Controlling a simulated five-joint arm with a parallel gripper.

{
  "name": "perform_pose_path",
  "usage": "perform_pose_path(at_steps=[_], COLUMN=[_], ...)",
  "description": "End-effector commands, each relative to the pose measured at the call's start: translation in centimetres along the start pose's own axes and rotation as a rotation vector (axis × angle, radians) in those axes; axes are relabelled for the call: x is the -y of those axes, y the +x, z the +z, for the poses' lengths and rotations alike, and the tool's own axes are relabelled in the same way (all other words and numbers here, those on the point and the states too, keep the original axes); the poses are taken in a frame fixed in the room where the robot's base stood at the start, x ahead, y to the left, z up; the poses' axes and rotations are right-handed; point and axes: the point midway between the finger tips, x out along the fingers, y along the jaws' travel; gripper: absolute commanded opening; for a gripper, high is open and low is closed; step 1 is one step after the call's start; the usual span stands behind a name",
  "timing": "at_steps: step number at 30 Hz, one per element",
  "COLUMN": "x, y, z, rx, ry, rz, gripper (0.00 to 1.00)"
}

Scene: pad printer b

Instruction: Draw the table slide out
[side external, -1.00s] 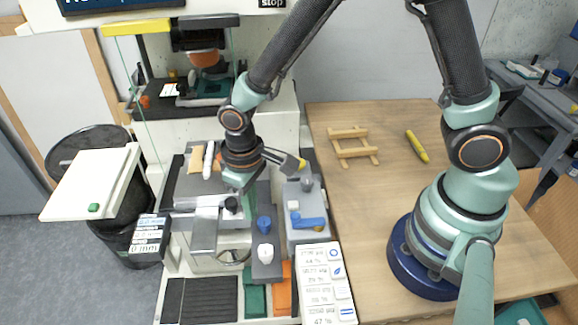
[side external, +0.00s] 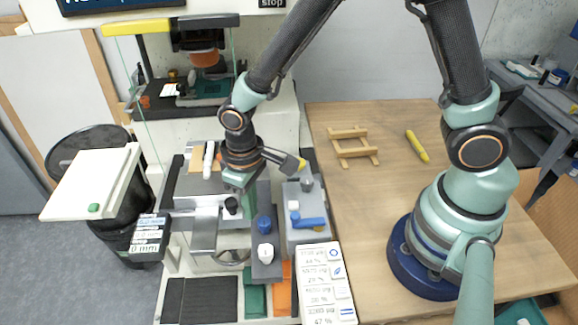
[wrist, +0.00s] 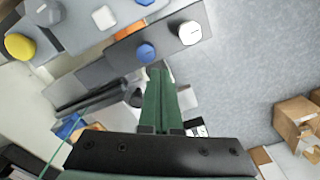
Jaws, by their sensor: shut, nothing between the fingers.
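The pad printer's grey table slide (side external: 195,190) sits low at the front of the machine in the side external view, with a tan plate and a white rod on top. A black knob (side external: 232,205) stands at its front right. My gripper (side external: 248,212) points down just right of the black knob, its green fingers partly hidden by the wrist. In the wrist view the green fingers (wrist: 158,75) are together with nothing between them. A blue knob (wrist: 146,52) and a white knob (wrist: 190,33) lie beyond the tips. Whether the fingers touch the slide cannot be told.
A grey block carries the blue knob (side external: 264,224) and white knob (side external: 266,253), close right of my gripper. A grey box with a blue lever (side external: 308,222) is further right. A readout (side external: 149,238) hangs at left. The wooden table (side external: 380,200) is mostly clear.

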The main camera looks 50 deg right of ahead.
Motion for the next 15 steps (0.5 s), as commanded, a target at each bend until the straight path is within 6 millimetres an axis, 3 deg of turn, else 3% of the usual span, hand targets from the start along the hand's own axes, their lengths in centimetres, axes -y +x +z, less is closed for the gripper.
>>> perform_pose_path(at_steps=[11,15], x=[0.0,-0.19], y=[0.0,-0.45], z=[0.0,-0.69], rx=[0.0,-0.002], ry=[0.0,0.052], rz=[0.0,0.0], gripper=[0.0,0.54])
